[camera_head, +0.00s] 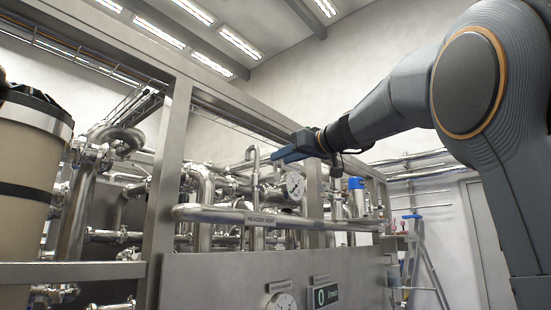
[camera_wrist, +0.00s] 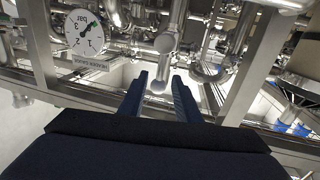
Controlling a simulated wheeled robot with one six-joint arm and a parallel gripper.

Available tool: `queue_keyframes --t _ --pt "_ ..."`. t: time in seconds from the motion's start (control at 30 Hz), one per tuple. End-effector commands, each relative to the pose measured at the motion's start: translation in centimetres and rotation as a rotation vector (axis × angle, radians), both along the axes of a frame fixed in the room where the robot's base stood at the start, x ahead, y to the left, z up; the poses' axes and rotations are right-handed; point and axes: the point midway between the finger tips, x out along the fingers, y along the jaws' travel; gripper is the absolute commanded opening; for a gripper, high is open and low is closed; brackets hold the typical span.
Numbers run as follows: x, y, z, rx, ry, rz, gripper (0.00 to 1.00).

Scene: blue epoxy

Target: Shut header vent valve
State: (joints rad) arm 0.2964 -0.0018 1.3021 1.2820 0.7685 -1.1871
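The pipe labelled HEADER VENT (camera_head: 225,215) runs level across the front of the steel skid in the head view. A slim upright metal piece (camera_head: 256,170) stands above it, beside my gripper (camera_head: 282,156). In the wrist view my gripper (camera_wrist: 160,78) is open, its two blue fingers apart. A polished metal bar (camera_wrist: 169,38) with a rounded end comes down between the fingertips. I cannot tell whether it touches either finger, or whether it is the valve's handle. The valve body is not clearly distinguishable among the pipes.
A round pressure gauge (camera_head: 293,186) hangs close below my gripper; it also shows in the wrist view (camera_wrist: 84,31). Steel frame posts (camera_head: 168,170) and dense pipework surround the spot. A lower panel (camera_head: 215,280) carries another gauge and a digital display (camera_head: 326,295). A beige tank (camera_head: 28,165) stands left.

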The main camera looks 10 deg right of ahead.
Motion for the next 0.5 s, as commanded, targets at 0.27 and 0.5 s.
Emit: queue_keyframes --t 0.27,0.5 --pt "3.4 1.6 0.1 0.001 0.003 0.001 0.3" --pt "4.3 2.0 0.0 0.0 0.001 -0.001 0.3"
